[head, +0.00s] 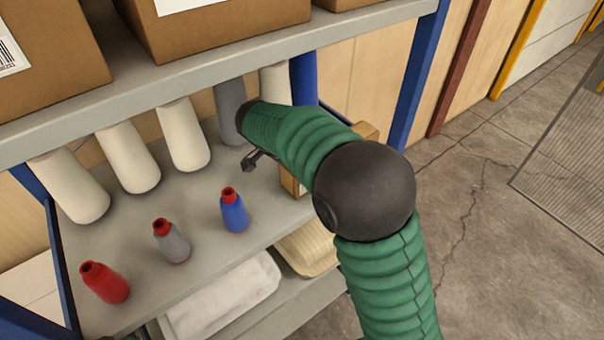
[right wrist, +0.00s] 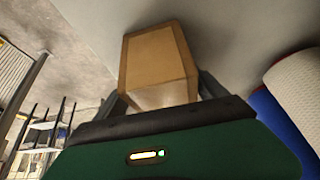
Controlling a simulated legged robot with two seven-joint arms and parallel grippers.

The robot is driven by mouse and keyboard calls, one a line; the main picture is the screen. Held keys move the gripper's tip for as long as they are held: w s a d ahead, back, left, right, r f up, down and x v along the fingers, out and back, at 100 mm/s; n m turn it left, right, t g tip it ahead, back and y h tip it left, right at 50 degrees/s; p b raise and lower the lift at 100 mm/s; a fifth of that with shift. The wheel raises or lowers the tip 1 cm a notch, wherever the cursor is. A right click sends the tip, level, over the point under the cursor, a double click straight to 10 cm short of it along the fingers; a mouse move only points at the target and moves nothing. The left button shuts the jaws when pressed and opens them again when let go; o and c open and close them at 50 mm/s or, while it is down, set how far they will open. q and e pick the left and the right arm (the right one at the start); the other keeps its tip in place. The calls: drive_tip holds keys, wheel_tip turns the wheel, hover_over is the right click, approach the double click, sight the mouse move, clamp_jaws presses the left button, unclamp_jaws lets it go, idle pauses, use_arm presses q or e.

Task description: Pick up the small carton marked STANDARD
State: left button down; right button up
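A small brown carton (head: 291,182) stands on the middle shelf, mostly hidden behind my right arm in the head view. In the right wrist view the carton (right wrist: 158,58) lies straight ahead between the two fingers. No marking on it can be read. My right gripper (right wrist: 160,92) is open, with one finger on either side of the carton. In the head view one dark finger shows left of the carton, with a gap between them. I cannot make out my left gripper.
Red (head: 106,284), grey (head: 172,242) and blue (head: 234,211) bottles stand along the shelf (head: 190,280) front. Several cream rolls (head: 184,135), a grey roll (head: 229,112) and a blue roll (head: 303,78) stand behind. Large boxes (head: 215,30) sit above. A blue post (head: 415,75) is at right.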

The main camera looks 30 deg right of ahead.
drive_tip(key=c, duration=1.4)
drive_tip(key=shift+r, duration=0.1)
